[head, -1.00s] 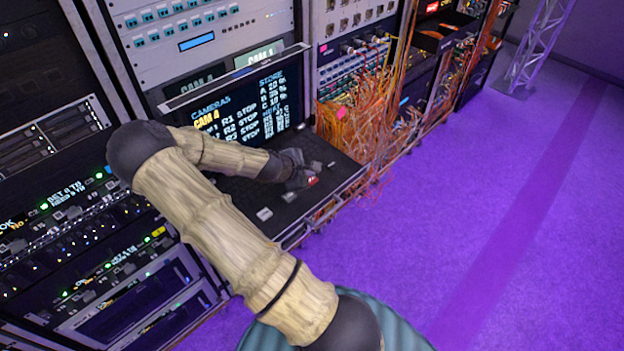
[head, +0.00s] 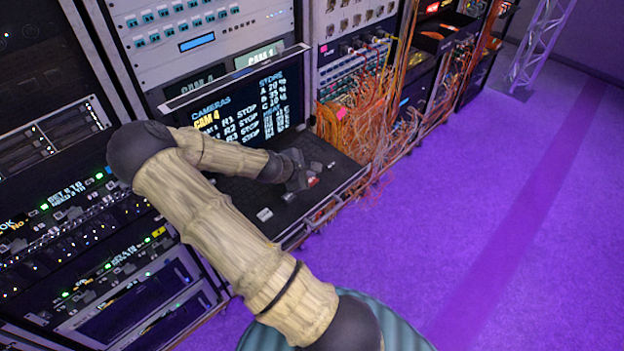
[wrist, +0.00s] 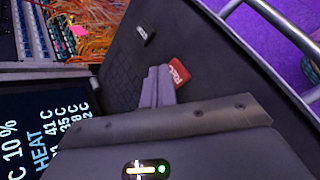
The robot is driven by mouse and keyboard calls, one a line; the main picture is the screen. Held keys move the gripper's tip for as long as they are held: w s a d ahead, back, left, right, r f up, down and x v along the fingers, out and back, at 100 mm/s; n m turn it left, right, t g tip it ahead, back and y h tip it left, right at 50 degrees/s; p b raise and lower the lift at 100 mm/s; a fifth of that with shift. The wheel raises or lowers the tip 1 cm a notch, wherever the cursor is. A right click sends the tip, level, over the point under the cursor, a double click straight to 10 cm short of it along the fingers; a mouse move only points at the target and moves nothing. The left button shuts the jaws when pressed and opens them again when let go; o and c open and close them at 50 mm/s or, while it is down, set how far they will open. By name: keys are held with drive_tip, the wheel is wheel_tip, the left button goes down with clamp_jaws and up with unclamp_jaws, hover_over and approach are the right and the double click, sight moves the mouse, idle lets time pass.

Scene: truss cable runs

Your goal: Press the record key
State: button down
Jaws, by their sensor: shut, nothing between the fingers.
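The record key is a small red key (wrist: 178,72) with pale lettering in the wrist view. It stands on a dark console shelf, and its red top (head: 313,182) also shows in the head view. My gripper (wrist: 158,72) is shut and empty, its two grey fingers together. The fingertips are right beside the red key's left side in the wrist view and cover part of it. I cannot tell whether they touch it. In the head view my gripper (head: 302,181) is low over the shelf, just left of the red key.
A black key (wrist: 145,32) stands beyond the red one. A pale key (head: 264,214) is near the shelf's front edge. A screen (head: 240,115) with camera text rises behind the shelf. Orange cables (head: 355,130) hang to the right. The purple floor (head: 480,240) is open.

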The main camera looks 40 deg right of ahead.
drive_tip(key=shift+f, duration=0.1)
idle(0.6)
drive_tip(key=shift+f, duration=0.35)
drive_tip(key=shift+f+b, duration=0.4)
drive_tip(key=shift+b, duration=0.05)
idle(0.6)
idle(0.3)
drive_tip(key=shift+r+p, duration=0.7)
drive_tip(key=shift+r, duration=0.15)
drive_tip(key=shift+r+p, duration=2.05)
drive_tip(key=shift+r, duration=0.5)
drive_tip(key=shift+a+f, duration=0.1)
